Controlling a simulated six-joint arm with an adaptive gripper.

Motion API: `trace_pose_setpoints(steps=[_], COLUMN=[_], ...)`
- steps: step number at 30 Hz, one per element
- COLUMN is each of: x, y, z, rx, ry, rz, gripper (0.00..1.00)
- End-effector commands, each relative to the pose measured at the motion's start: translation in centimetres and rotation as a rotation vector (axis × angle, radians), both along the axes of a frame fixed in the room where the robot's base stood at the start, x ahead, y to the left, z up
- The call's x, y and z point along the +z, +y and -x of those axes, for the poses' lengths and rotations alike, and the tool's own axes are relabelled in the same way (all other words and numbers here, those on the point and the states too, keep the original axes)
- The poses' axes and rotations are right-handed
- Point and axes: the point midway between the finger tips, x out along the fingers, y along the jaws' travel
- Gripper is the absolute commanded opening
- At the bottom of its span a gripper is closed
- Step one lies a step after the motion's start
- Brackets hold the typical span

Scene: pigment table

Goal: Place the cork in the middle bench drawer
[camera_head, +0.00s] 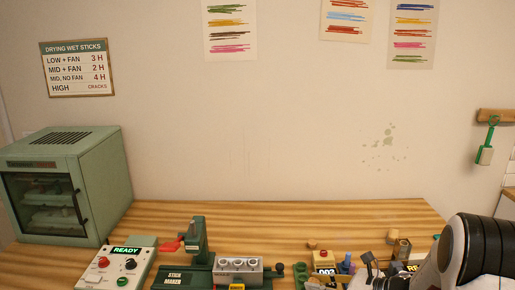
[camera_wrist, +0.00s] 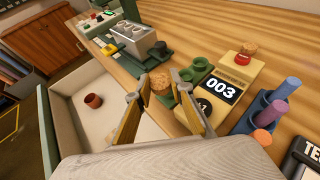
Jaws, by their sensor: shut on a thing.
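An open bench drawer (camera_wrist: 66,131) with pale inside walls lies to the left of my fingers and below the bench top. It holds a small reddish-brown pot. Whether it is the middle drawer cannot be told from this view. The drawer is not visible in the head view.
A metal mould (camera_wrist: 140,45) stands behind. A green oven (camera_head: 105,180) is at the bench's left.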

Motion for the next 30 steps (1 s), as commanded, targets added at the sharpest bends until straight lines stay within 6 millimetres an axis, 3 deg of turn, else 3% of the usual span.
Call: trace_pose_setpoints(steps=[9,15,21,30], x=[0.9,1.4,1.7,1.7], y=[-0.5,-0.4,-0.3,-0.2], z=[6.9,9.8,10.9,11.0], rx=[0.02,0.027,0.03,0.03], ry=[0.001,0.0,-0.001,0.0], rz=[0.0,0.0,0.0,0.0], gripper=[0.16,0.16,0.16,0.16])
